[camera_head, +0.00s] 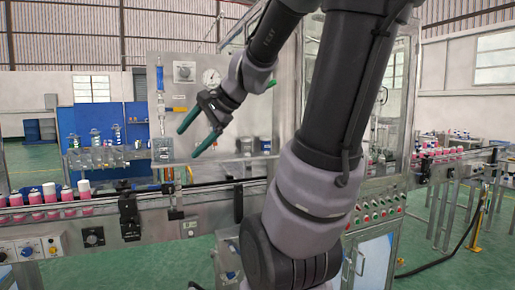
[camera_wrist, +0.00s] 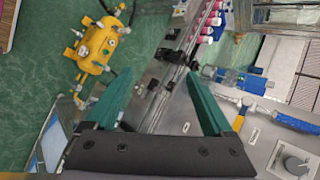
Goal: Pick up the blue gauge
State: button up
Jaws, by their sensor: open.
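My gripper (camera_head: 188,142) is raised in front of the steel machine panel, its two green fingers spread apart. In the wrist view my gripper (camera_wrist: 160,74) is open with nothing between its fingers. I cannot pick out the blue gauge with certainty. A round white-faced gauge (camera_head: 210,77) is on the panel, just above and behind my gripper. A vertical tube with a blue upper part (camera_head: 160,78) stands left of it; a blue tubular part (camera_wrist: 296,122) shows at right in the wrist view. Small blue items (camera_head: 265,145) sit on the shelf right of my gripper.
A conveyor with several pink cans (camera_head: 67,203) runs below the panel. Clear glass-like fittings (camera_head: 98,157) stand on the shelf at left. A yellow device (camera_wrist: 98,45) shows at upper left in the wrist view. A glass-walled cabinet (camera_head: 395,95) is at right.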

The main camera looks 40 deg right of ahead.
jog(key=w+d+m+t, duration=0.2)
jog(key=w+d+m, duration=0.3)
jog(key=w+m, duration=0.1)
jog(key=m+t+h, duration=0.4)
jog(key=m+h, duration=0.1)
jog(key=m, duration=0.9)
send_near(268, 143)
jog(key=w+a, duration=0.6)
jog(key=a, duration=0.4)
jog(key=d+m+h, duration=0.1)
jog(key=d, duration=0.2)
jog(key=s+d+f+m+h, duration=0.1)
jog(key=d+m, duration=0.1)
jog(key=d+m+h, duration=0.1)
jog(key=d+m, duration=0.1)
jog(key=d, duration=0.1)
jog(key=shift+s+d+f, duration=0.2)
jog(key=shift+d+f, duration=0.1)
jog(key=shift+d, duration=0.1)
jog(key=shift+d+f+m, duration=0.15)
jog(key=shift+d+m, duration=0.15)
jog(key=x, duration=0.7)
jog(key=shift+w+a, duration=0.15)
jog(key=shift+w, duration=0.05)
grip_shut()
